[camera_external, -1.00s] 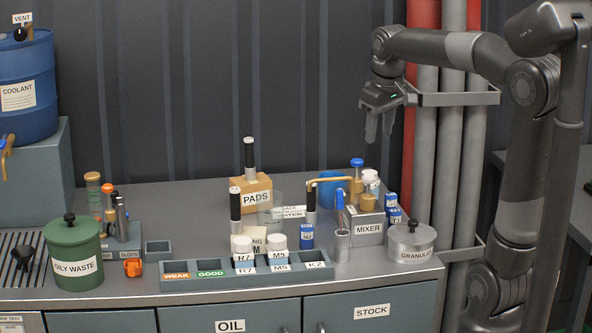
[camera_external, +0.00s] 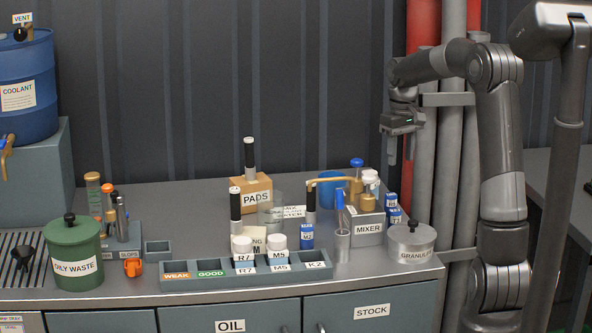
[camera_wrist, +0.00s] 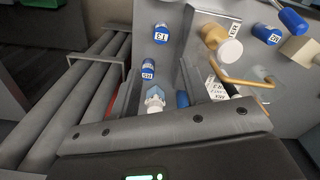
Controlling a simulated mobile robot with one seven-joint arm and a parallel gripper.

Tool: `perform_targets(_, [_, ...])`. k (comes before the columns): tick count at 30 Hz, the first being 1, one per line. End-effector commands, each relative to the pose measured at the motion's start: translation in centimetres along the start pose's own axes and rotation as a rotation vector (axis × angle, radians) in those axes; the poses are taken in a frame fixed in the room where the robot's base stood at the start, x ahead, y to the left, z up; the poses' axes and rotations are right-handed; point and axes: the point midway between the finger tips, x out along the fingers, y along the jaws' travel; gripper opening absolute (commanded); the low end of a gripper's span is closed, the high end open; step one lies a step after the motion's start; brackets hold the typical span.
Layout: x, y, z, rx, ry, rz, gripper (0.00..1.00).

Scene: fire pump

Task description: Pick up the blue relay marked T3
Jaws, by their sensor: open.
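The blue relay marked T3 (camera_wrist: 161,33) stands on the bench in the wrist view, its white label facing the camera. In the external view it appears to be the front one of two small blue relays (camera_external: 395,216) right of the MIXER block, partly hidden. A second blue relay (camera_wrist: 148,68) is close by; its label is hard to read. My gripper (camera_external: 397,152) is open and empty, above and behind the relays, near the pipes.
The MIXER block (camera_external: 368,227) with its brass pipe and bottles stands left of the relays. The GRANULES pot (camera_external: 411,243) is in front of them. Vertical pipes (camera_external: 425,170) and a bracket rise behind. Another blue relay (camera_external: 307,235) stands further left.

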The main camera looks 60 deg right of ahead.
Motion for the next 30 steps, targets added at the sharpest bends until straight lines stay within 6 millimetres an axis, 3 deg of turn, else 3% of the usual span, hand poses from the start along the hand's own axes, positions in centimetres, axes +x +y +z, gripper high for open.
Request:
perform_targets(3, [3.8, 0.0, 0.1, -0.001, -0.005, -0.002, 0.42])
perform_targets(6, [6.0, 0.0, 0.1, 0.0, -0.004, -0.002, 0.42])
perform_targets(15, [10.7, 0.0, 0.0, 0.0, -0.002, -0.002, 0.42])
perform_targets(26, [13.4, -0.1, -0.3, -0.001, -0.001, -0.001, 0.42])
perform_targets(30, [15.3, -0.1, -0.7, -0.001, -0.002, -0.002, 0.42])
